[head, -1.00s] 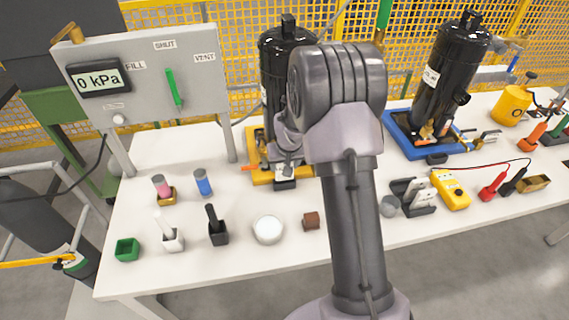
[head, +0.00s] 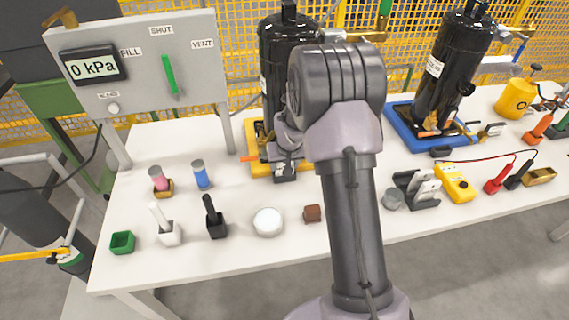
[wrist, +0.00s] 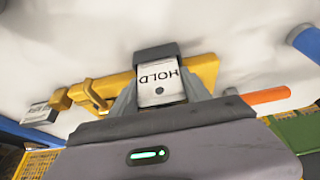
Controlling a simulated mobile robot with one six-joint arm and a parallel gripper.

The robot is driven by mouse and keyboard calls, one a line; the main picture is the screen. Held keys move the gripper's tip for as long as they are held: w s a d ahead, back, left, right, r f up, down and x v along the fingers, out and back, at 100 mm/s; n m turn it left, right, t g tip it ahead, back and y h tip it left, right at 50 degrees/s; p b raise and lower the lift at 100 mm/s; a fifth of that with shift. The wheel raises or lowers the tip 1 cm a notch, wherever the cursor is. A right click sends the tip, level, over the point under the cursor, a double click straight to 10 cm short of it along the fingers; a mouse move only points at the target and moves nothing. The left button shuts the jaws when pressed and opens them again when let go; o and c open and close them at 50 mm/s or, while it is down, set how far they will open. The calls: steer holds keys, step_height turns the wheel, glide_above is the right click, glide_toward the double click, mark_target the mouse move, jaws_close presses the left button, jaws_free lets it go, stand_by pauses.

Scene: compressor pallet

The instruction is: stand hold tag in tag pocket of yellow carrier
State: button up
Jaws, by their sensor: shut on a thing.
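The white hold tag (wrist: 158,82), with HOLD upside down in the wrist view, is between the two grey fingers of my gripper (wrist: 161,92), which is shut on it. The tag's far end meets the dark tag pocket (wrist: 156,51) on the yellow carrier (wrist: 205,68); I cannot tell how deep it sits. In the head view the yellow carrier (head: 256,169) lies under the left black compressor (head: 285,75), with the dark pocket (head: 285,174) at its front edge. My arm partly hides the carrier and compressor there.
A gauge panel (head: 140,70) stands at the left. A blue carrier (head: 403,115) with another compressor is at the right. A tag rack (head: 418,190), yellow meter (head: 456,183), white round container (head: 267,222) and small brown block (head: 312,213) stand along the front of the white table (head: 240,262).

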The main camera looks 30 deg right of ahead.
steer(key=shift+f, duration=0.35)
steer(key=o, duration=1.4)
steer(key=c, duration=0.3)
steer(key=shift+c, duration=0.2)
steer(key=shift+r+p, duration=2.1)
steer(key=shift+r, duration=1.5)
steer(key=shift+f, duration=0.1)
